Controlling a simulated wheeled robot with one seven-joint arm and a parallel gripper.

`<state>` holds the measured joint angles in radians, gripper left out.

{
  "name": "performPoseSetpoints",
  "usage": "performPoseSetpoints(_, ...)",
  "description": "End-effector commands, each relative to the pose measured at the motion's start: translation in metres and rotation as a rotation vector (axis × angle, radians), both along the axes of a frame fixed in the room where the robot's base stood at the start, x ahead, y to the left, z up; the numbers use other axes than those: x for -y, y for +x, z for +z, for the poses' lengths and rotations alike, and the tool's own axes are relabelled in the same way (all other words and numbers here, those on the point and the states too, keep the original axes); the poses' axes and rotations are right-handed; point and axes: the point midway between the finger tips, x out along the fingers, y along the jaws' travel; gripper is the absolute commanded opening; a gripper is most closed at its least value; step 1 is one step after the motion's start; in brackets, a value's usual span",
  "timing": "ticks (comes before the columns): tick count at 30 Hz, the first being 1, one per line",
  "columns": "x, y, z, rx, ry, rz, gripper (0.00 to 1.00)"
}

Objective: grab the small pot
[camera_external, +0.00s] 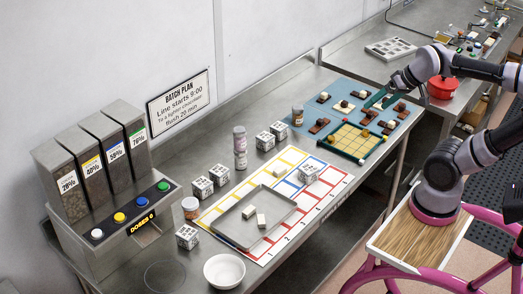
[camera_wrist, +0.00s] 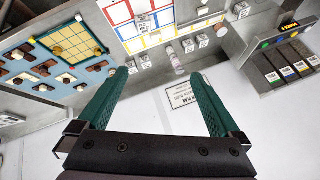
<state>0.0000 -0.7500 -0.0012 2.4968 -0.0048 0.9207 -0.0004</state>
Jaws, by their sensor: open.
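A red pot (camera_external: 442,89) stands on the far counter, partly hidden behind my arm in the external view. My gripper (camera_external: 378,98) is above the far end of the blue mat, to the left of the red pot and far from the jar. In the wrist view my gripper (camera_wrist: 158,76) has its two green fingers wide apart with nothing between them. The red pot is not visible in that view.
A grey tray (camera_external: 287,203) with pale blocks lies on the grid sheet. A white bowl (camera_external: 224,271) stands at the near end, by the dispenser (camera_external: 105,240). Patterned cubes (camera_external: 201,188) and stacked cans (camera_external: 240,147) line the wall side. The blue mat (camera_external: 330,87) holds several sweets.

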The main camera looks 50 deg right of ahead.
Motion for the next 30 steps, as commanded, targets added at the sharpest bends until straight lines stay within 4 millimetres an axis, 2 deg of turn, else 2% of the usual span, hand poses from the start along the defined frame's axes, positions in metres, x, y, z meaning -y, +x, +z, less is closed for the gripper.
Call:
performPoseSetpoints(5,-0.005,0.015,-0.001,-0.013,-0.043,0.044,1.00)
performPoseSetpoints(8,-0.015,0.040,-0.005,-0.035,-0.113,0.131,1.00)
performPoseSetpoints(14,-0.048,0.109,-0.029,-0.082,-0.262,0.399,1.00)
performPoseSetpoints(21,-0.099,0.185,-0.082,-0.101,-0.346,0.755,1.00)
performPoseSetpoints(30,-0.174,0.257,-0.165,-0.023,-0.306,1.167,1.00)
